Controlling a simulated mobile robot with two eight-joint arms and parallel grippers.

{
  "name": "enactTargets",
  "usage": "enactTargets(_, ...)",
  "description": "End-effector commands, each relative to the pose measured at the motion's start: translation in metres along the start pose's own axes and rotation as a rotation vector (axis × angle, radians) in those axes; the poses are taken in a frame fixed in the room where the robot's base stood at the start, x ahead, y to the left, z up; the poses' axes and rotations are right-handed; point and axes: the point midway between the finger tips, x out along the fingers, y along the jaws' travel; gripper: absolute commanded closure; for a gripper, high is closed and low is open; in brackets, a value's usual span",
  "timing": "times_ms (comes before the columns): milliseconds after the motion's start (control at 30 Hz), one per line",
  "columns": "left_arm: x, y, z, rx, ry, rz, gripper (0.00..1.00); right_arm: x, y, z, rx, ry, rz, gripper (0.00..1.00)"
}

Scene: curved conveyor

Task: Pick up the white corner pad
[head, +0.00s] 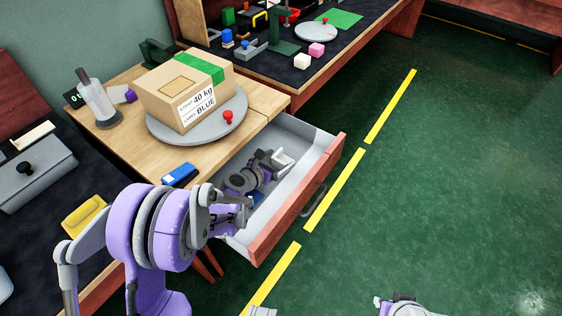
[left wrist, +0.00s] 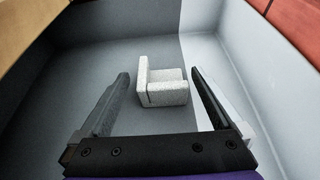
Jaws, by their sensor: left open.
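The white corner pad (left wrist: 165,86) lies on the grey floor of the open drawer, apart from the walls around it. In the head view the pad (head: 284,158) shows as a small white piece just beyond my left gripper (head: 268,160), which reaches down into the drawer. In the left wrist view my left gripper (left wrist: 160,76) is open and empty. Its two fingers stand on either side of the pad, with a gap at each side. The pad sits ahead, between the fingertips, nearer the right finger. My right gripper is not clearly seen.
The drawer (head: 318,178) has pale walls and a red front with a handle. Above it, the wooden table (head: 262,112) bears a grey turntable (head: 155,126) with a cardboard box (head: 187,88). A blue item (head: 180,174) lies near the table's front edge. Green floor is clear at right.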

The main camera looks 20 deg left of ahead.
Motion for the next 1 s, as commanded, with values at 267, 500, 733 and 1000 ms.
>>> enactTargets(267, 0.036, -0.003, -0.002, 0.001, 0.001, -0.001, 0.00, 0.010, 0.000, 0.003, 0.000, -0.003, 0.000, 0.73)
enactTargets(500, 0.036, -0.002, -0.001, 0.001, 0.001, 0.000, 0.09, 0.009, 0.000, 0.002, 0.000, -0.003, 0.000, 0.73)
enactTargets(733, 0.036, -0.002, -0.001, 0.001, 0.001, 0.000, 0.50, 0.009, 0.000, 0.002, 0.000, -0.003, 0.000, 0.73)
enactTargets(1000, 0.036, -0.002, -0.001, 0.001, 0.001, -0.001, 0.77, 0.009, 0.000, 0.002, 0.000, -0.003, 0.000, 0.73)
